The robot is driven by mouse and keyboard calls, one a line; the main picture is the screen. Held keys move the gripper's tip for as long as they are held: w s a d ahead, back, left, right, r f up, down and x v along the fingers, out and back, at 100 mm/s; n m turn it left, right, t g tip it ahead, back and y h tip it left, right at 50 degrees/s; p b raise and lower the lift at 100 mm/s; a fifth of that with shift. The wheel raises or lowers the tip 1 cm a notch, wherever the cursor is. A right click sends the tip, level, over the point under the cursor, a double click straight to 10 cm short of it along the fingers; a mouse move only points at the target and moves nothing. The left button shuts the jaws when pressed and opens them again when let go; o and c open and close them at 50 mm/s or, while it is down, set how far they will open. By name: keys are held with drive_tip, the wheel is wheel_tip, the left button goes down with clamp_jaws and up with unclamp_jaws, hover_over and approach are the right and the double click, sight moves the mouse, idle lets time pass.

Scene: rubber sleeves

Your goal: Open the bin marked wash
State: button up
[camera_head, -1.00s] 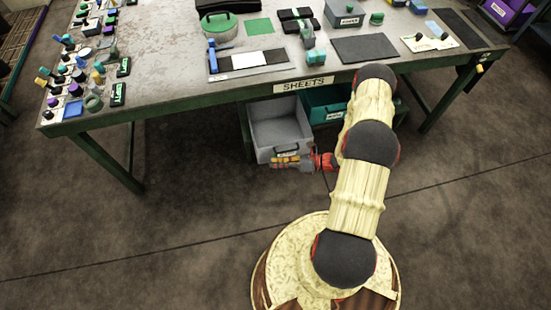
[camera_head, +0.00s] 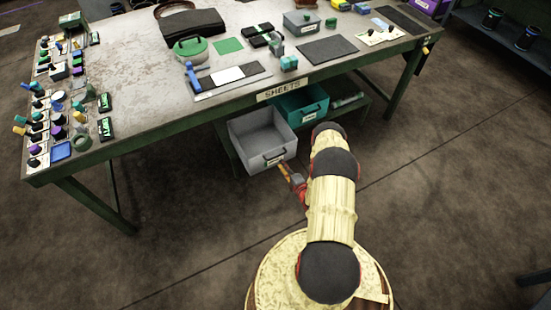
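Two bins sit under the table's front edge. The grey bin (camera_head: 259,137) stands out well past the edge with its empty inside showing; its front has a dark handle and a small label too small to read. The teal bin (camera_head: 309,108) to its right stands out less, and its label is also unreadable. I cannot tell which is marked wash. My gripper (camera_head: 283,170) is just in front of and below the grey bin's handle, pointing up and left. Whether it touches the bin, and how its fingers stand, is too small to tell.
The table (camera_head: 130,110) carries a sign reading SHEETS (camera_head: 279,90), a green round container (camera_head: 190,47), a dark bag (camera_head: 190,22) and dark mats. Several small coloured items crowd its left end. The floor left of my base is clear.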

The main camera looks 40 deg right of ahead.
sight(277, 156)
drive_tip(key=b+x, duration=0.2)
drive_tip(key=x, duration=0.5)
drive_tip(key=shift+w+f, duration=0.15)
drive_tip(key=shift+w, duration=0.15)
clamp_jaws()
drive_tip(key=shift+s, duration=0.15)
idle(0.4)
